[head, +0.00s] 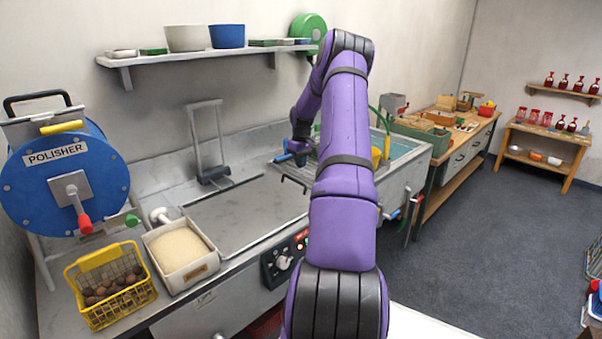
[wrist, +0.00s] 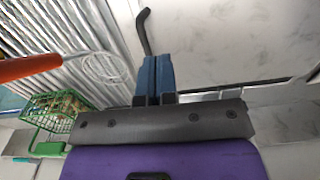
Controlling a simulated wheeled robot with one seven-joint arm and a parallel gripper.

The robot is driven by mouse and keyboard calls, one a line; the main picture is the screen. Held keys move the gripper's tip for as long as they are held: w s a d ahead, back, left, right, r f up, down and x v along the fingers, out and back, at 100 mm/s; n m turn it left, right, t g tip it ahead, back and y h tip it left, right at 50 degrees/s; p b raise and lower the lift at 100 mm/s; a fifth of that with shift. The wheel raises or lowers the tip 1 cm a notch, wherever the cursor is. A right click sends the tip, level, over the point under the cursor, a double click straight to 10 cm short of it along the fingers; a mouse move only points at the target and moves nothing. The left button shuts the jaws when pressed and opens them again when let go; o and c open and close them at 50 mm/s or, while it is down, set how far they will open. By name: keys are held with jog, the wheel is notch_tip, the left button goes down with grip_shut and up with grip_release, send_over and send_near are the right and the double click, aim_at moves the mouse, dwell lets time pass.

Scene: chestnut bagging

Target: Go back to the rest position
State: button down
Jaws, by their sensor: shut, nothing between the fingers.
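My gripper shows in the wrist view (wrist: 153,75), its two blue fingers pressed together with nothing between them. In the head view my purple arm reaches over the counter, and the blue gripper end (head: 284,158) is small and partly hidden by the arm. It is above the ribbed part of the counter, right of the flat grey plate (head: 245,212). The wrist view shows a ribbed metal surface, a green wire basket (wrist: 50,112) at the left, and an orange handle (wrist: 28,67) in front of the ribs.
A blue polisher drum (head: 68,180) stands at the left. A yellow basket (head: 98,318) of chestnuts and a white box (head: 205,272) of pale grains sit at the counter's front left. A wall shelf (head: 185,56) hangs above. Open floor (head: 470,250) lies to the right.

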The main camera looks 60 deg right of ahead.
jog(key=shift+r, duration=0.3)
jog(key=w+a+r+n+h, duration=0.1)
jog(key=w+a+r, duration=0.2)
jog(key=a+r, duration=0.5)
jog(key=w+a+r, duration=0.3)
jog(key=a+r, duration=0.4)
jog(key=a, duration=0.2)
jog(key=s+a+r+t+h, duration=0.1)
jog(key=a+r, duration=0.4)
jog(key=a, duration=0.3)
jog(key=s+a+r, duration=0.1)
jog(key=a+r, duration=0.4)
jog(key=a, duration=0.4)
jog(key=s+a+r+n+t, duration=0.1)
jog(key=s+a+r+t, duration=0.15)
jog(key=s+a, duration=0.7)
jog(key=s+a+r+n+t, duration=0.1)
jog(key=s+a+r, duration=0.3)
jog(key=s+a, duration=0.55)
jog(key=s+a+f+y, duration=0.1)
jog(key=s+a+f, duration=0.1)
jog(key=s+a, duration=0.3)
jog(key=shift+s+a+f+y, duration=0.4)
jog(key=shift+s, duration=0.2)
jog(key=shift+t, duration=0.25)
